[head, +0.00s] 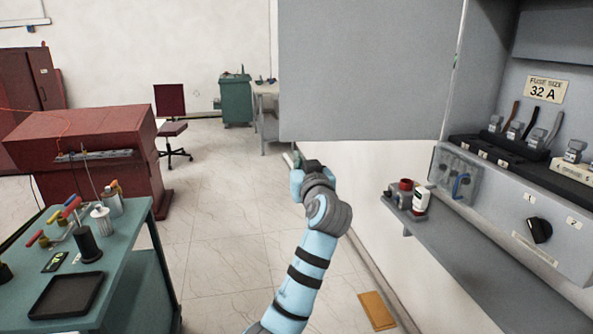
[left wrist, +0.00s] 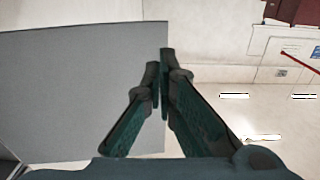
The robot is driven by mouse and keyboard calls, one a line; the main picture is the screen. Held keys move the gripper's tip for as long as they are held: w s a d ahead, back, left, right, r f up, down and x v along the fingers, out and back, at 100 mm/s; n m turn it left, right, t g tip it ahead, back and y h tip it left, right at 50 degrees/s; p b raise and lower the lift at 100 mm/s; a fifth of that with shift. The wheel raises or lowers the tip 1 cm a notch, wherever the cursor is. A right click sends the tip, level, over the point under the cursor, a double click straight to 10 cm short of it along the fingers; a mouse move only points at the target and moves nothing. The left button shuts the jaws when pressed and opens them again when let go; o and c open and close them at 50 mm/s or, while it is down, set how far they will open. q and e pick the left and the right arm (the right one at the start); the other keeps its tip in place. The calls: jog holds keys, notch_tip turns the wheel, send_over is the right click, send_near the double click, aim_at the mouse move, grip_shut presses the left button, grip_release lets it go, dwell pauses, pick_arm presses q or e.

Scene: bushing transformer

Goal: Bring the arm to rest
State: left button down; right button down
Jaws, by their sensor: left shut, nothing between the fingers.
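My left arm, light blue with grey joints, rises from the bottom middle of the head view. Its gripper (head: 297,158) is mostly hidden behind the wrist, just below the lower left edge of the open grey cabinet door (head: 365,70). In the left wrist view the two dark green fingers (left wrist: 161,75) meet at their tips, with nothing between them. The grey door panel (left wrist: 70,90) fills the left of that view behind the fingers. I cannot tell whether the fingers touch it. My right gripper is in neither view.
An open cabinet with fuses and a black knob (head: 539,231) stands at right, above a grey shelf holding a red and a white container (head: 421,199). A green table (head: 127,222) with tools and a black tray (head: 66,294) is at left. The floor between is mostly clear.

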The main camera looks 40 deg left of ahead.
pick_arm(q)
jog(key=v, duration=0.3)
jog(key=shift+s+d+f, duration=0.1)
jog(key=shift+s+f, duration=0.05)
jog(key=shift+s, duration=0.2)
